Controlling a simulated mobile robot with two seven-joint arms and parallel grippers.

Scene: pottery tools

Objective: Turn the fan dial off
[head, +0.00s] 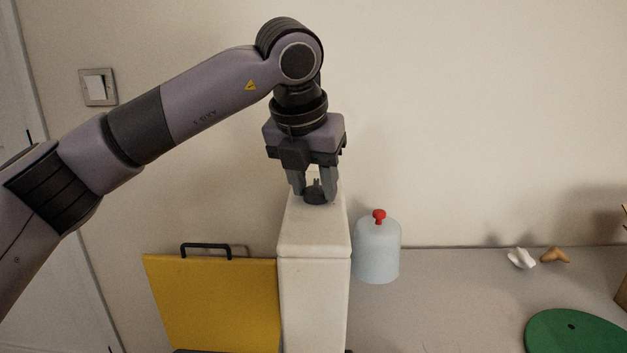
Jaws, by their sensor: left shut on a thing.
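The fan dial is a small dark knob (315,197) on top of a tall white box-shaped housing (314,240) in the middle of the head view. My left gripper (314,193) points straight down over the housing's top. Its two fingers are on either side of the dark dial and are shut on it. The fingers partly hide the dial, and its exact turn position is hard to read. My right gripper is not in view.
A pale blue domed container (377,252) with a red knob stands right of the housing on a grey table (450,300). A yellow panel with a black handle (215,300) is to the left. A green disc (575,335) and small white (521,258) and brown pieces (556,255) lie at right.

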